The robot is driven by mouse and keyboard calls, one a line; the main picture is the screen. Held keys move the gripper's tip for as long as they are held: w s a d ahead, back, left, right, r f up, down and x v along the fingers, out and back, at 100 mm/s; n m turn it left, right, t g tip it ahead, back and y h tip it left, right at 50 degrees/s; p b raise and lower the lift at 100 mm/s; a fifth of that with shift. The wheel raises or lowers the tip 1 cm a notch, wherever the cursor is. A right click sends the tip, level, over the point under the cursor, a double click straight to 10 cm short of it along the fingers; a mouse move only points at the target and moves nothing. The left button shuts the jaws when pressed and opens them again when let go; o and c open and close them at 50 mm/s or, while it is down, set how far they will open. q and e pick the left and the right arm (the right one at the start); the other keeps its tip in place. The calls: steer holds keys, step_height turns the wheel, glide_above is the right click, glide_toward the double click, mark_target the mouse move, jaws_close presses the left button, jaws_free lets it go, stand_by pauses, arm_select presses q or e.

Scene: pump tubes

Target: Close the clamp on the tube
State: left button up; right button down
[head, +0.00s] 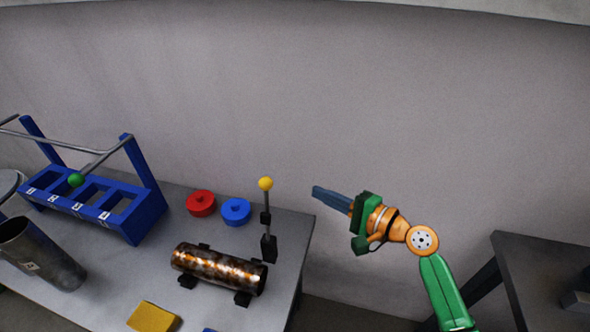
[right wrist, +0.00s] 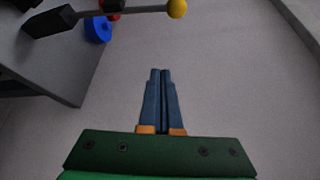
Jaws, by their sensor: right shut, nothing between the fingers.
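A rusty metal tube (head: 218,268) lies on black supports on the grey table. Behind its right end stands a black clamp base (head: 269,248) with an upright grey lever (head: 267,203) tipped by a yellow ball (head: 265,183). In the right wrist view the clamp base (right wrist: 50,21), lever (right wrist: 110,13) and yellow ball (right wrist: 177,8) show at the top. My right gripper (head: 316,192) is shut and empty, to the right of the lever and apart from it. Its blue fingers (right wrist: 159,72) are together in the wrist view. My left gripper is not in view.
A red ring (head: 201,203) and a blue ring (head: 236,211) lie behind the tube. A blue rack (head: 142,222) with a metal bar, a metal cup (head: 40,255) and a yellow block (head: 153,317) are also on the table. Free space lies between this table and another (head: 545,265).

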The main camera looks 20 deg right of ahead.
mark_target(266, 183)
steer(key=w+a+r+p, duration=0.1)
steer(key=w+a+p, duration=0.3)
steer(key=a, duration=0.4)
steer(key=shift+w+r+y, duration=0.15)
steer(key=shift+w+y, duration=0.25)
steer(key=shift+w, duration=0.3)
